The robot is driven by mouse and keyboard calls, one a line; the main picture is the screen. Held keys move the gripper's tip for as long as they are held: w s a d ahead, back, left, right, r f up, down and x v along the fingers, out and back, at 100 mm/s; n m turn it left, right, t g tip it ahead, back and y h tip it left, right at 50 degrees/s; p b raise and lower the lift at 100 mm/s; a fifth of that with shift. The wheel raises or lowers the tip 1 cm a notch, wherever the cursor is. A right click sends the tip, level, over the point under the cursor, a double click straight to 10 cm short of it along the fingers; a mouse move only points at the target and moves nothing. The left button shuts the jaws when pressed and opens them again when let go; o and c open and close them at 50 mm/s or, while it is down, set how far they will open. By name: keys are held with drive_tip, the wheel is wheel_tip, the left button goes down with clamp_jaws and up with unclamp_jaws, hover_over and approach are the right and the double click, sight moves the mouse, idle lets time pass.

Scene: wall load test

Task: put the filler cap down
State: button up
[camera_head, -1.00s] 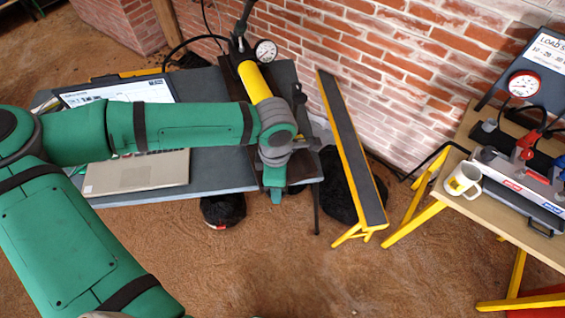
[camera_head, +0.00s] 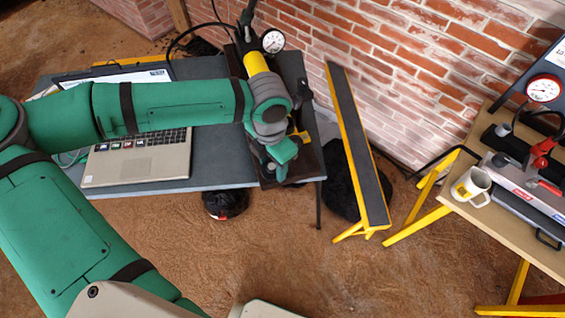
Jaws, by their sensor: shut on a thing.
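My gripper (camera_head: 277,164) is at the end of my green arm, low over the right end of the dark grey table. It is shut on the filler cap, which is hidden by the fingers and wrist. A hand pump with a yellow cylinder (camera_head: 255,63) stands behind my wrist on a dark base plate (camera_head: 306,163). My arm covers part of the pump. My gripper is above the front part of this plate; I cannot tell whether it touches it.
An open laptop (camera_head: 134,161) lies left of my gripper, partly under my arm. A gauge (camera_head: 273,41) sits on the pump. A wooden table (camera_head: 480,215) with a mug (camera_head: 472,187) stands far right.

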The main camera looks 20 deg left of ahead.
drive_tip(key=w+f, duration=0.1)
drive_tip(key=f, duration=0.1)
drive_tip(key=w+f, duration=0.4)
drive_tip(key=shift+w+d, duration=0.25)
drive_tip(key=shift+d, duration=0.05)
drive_tip(key=shift+w+f, duration=0.2)
drive_tip(key=shift+f, duration=1.5)
drive_tip(key=shift+f, duration=0.15)
drive_tip(key=o, duration=1)
wheel_tip(320, 180, up, 12)
drive_tip(key=shift+d+r, duration=0.1)
drive_tip(key=shift+r, duration=0.05)
